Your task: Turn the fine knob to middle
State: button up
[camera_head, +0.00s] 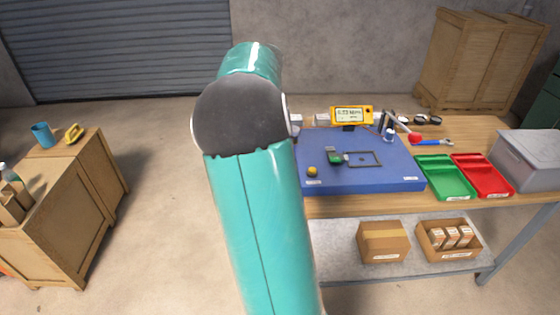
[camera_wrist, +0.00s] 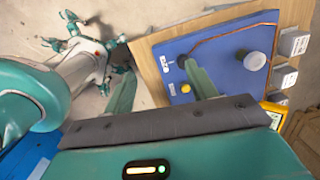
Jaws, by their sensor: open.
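A blue board (camera_head: 400,178) lies on the workbench; part of it also shows in the wrist view (camera_wrist: 215,50). A small yellow knob (camera_head: 312,172) stands near its front left corner, and it shows in the wrist view (camera_wrist: 185,88) beside a finger. A larger pale round knob (camera_wrist: 255,60) stands farther back on the board. The labels are too small to tell which knob is the fine one, or their settings. My gripper (camera_wrist: 160,70) is open, its two teal fingers apart with nothing between them, one seen against the board. My arm hides the gripper in the head view.
A yellow meter (camera_head: 351,115) stands behind the board and pale boxes (camera_wrist: 292,42) sit at its back edge. A green part (camera_head: 333,157) and a dark frame (camera_head: 362,158) lie on the board. Green (camera_head: 446,180) and red (camera_head: 484,177) trays sit to its right.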

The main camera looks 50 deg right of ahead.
jog(key=s+d+f+m+g, duration=0.1)
jog(key=d+f+m, duration=0.35)
jog(key=d, duration=0.35)
jog(key=f, duration=1.3)
jog(key=shift+s+d, duration=0.15)
jog(key=shift+d, duration=0.1)
jog(key=c, duration=1)
jog(key=shift+n, duration=0.25)
